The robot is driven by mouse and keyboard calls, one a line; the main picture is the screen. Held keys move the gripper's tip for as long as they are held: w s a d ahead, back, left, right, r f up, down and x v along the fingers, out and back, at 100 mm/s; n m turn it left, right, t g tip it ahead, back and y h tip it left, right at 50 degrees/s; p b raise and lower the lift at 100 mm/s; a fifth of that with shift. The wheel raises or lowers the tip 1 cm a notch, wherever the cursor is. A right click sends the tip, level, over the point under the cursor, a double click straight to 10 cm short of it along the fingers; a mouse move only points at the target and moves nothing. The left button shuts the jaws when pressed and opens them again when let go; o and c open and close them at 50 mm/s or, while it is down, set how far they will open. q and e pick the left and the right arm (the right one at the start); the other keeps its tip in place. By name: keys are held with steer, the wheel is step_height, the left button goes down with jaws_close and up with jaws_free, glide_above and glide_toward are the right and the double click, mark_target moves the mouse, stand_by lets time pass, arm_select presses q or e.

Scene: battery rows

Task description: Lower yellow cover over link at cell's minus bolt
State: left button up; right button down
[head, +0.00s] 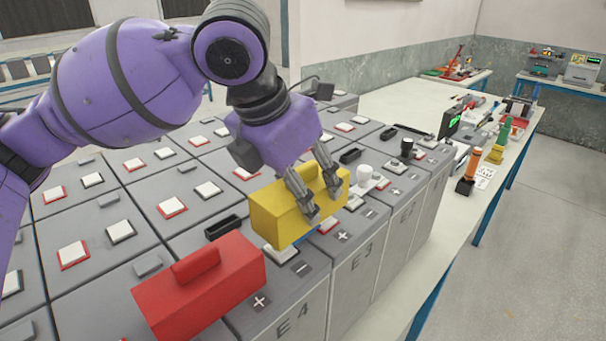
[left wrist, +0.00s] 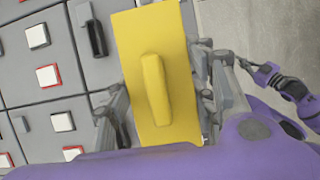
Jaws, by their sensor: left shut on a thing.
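My left gripper (head: 325,204) is shut on the yellow cover (head: 283,217), a box with a raised ridge on top. It holds the cover over the front edge of the cells, between the minus mark (head: 302,268) of cell E4 (head: 292,322) and the plus mark (head: 343,236) of cell E3 (head: 362,257). A pale pad (head: 281,255) shows below the cover's near end. A thin blue strip shows under its right side; most of what lies beneath is hidden. In the left wrist view, the cover (left wrist: 180,95) lies between both fingers. My right gripper (left wrist: 260,73) shows small, its jaws unclear.
A red cover (head: 215,290) sits on cell E4 by its plus mark, close to the yellow one. A black handle (head: 223,227) lies behind it. White and dark posts stand on cells to the right. A bench (head: 410,98) with tools runs beyond the cells.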

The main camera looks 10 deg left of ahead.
arm_select(q)
steer(key=shift+f, duration=2.05)
steer(key=o, duration=1.2)
steer(key=shift+o, duration=0.2)
